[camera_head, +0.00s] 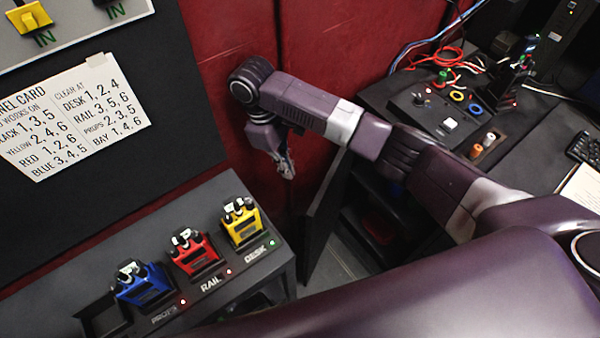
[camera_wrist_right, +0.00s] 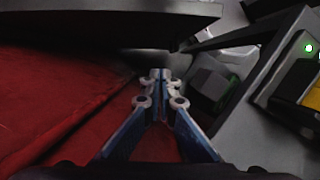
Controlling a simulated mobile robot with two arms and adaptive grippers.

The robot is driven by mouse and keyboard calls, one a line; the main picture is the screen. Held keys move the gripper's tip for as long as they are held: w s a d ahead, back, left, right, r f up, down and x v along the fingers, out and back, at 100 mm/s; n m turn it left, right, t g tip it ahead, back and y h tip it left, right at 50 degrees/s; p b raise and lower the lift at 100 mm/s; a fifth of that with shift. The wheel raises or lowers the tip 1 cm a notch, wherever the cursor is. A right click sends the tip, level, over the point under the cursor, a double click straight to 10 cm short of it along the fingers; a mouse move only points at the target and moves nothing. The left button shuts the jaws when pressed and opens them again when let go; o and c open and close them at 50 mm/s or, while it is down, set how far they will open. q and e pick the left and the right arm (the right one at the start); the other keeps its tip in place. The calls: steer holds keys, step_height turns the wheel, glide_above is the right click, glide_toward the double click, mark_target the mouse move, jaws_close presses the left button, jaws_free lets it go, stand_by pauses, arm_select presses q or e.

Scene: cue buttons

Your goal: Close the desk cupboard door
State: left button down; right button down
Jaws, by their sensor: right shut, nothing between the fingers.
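The desk cupboard door (camera_head: 325,215) is a dark panel standing open, swung out from the desk's left side in the head view. Behind it the dark cupboard interior (camera_head: 352,222) shows, with a dim red object inside. My right gripper (camera_head: 287,170) points down between the red wall and the door, to the left of the door's upper part. I cannot tell if it touches the door. In the right wrist view the fingertips (camera_wrist_right: 160,76) are together with nothing between them. My left gripper is not in view.
A console (camera_head: 210,285) with blue, red and yellow units stands at lower left, near the door. The desk (camera_head: 520,150) at right carries a control box (camera_head: 440,110), cables and a keyboard. A red wall (camera_head: 225,100) closes off the back.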

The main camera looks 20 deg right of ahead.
steer(key=s+d+f+p, duration=0.4)
steer(key=d+f, duration=0.1)
steer(key=f, duration=0.4)
steer(key=shift+s+f, duration=0.15)
steer(key=shift+s, duration=0.2)
steer(key=shift+a, duration=0.1)
